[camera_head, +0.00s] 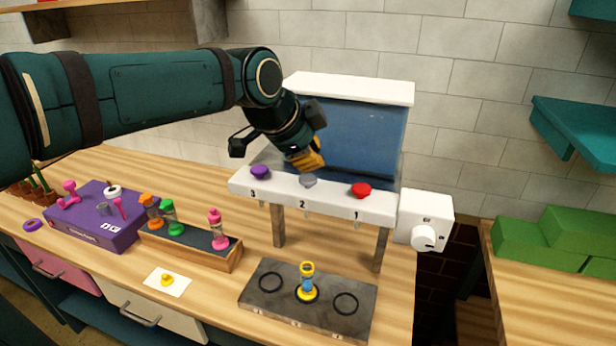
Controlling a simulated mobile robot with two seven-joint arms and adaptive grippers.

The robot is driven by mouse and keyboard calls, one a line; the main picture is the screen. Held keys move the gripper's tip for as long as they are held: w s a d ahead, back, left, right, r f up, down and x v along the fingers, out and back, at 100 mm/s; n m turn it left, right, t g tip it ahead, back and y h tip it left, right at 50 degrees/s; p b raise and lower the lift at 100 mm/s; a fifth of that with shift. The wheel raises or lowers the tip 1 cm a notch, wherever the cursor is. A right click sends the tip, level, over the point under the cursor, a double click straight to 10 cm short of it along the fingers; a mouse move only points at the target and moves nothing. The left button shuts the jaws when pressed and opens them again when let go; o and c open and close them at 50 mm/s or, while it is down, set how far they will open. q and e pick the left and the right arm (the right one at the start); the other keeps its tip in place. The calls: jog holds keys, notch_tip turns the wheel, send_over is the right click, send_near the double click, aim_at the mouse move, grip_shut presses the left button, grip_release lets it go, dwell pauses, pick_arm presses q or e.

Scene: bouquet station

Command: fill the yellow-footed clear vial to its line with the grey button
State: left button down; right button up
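The yellow-footed clear vial (307,283) stands upright on the middle ring of the dark slab, below the dispenser. Blue shows inside its lower part, and its upper part has a yellow band. Its fill line is too small to make out. The grey button (308,181) is the middle one on the dispenser's white front ledge, above the number 2. My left gripper (309,162) points down just above and behind the grey button, with its yellow fingertips together and nothing visible between them. Whether it touches the button is unclear. My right gripper is out of view.
The dispenser (385,208) also has a purple button (260,171) and a red button (361,190). A white dial box (425,218) is at its right. A wooden rack (190,249) with several coloured vials, a purple box (90,222) and a white card (168,282) lie left.

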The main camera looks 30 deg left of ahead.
aim_at(311, 175)
pick_arm(q)
jog(key=shift+f, duration=0.15)
jog(key=shift+f+b, duration=0.25)
jog(key=shift+b, duration=0.15)
jog(key=shift+f+b, duration=0.55)
jog(key=shift+f, duration=0.1)
dwell(0.5)
jog(key=shift+r, duration=0.2)
jog(key=shift+r+p, duration=0.75)
jog(key=shift+r, duration=0.1)
jog(key=shift+r, duration=0.15)
jog(key=shift+r+p, duration=1.95)
jog(key=shift+r, duration=0.5)
jog(key=shift+f, duration=0.1)
